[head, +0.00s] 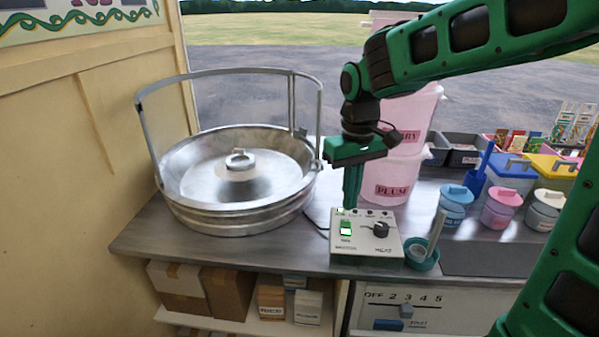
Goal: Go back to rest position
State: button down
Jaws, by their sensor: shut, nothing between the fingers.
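My gripper (352,207) hangs from the green arm, pointing down. Its fingers are closed together with nothing between them. The fingertips are just above or at the back left part of a small white control box (385,254); I cannot tell if they touch it. The box has a lit green switch (346,228) at its left and a black knob (379,231) at its right.
A metal candy floss pan (237,217) with an upright frame stands left on the counter (141,240). Pink tubs (393,177) stand behind my gripper. Lidded jars (502,208) and a teal pot (421,255) stand to the right. Boxes (228,290) sit on the shelf below.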

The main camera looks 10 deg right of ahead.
jog(key=s+d+f+m, duration=0.1)
jog(key=s+d+m, duration=0.3)
jog(key=s+d, duration=0.5)
jog(key=s+d+f+m, duration=0.2)
jog(key=s+d+m, duration=0.2)
jog(key=s+d, duration=0.4)
jog(key=s, duration=0.6)
jog(key=shift+s+d+f+m, duration=0.15)
jog(key=shift+d+f+m, duration=0.1)
jog(key=shift+d+m, duration=0.15)
jog(key=shift+w+f, duration=0.25)
jog(key=shift+w, duration=0.4)
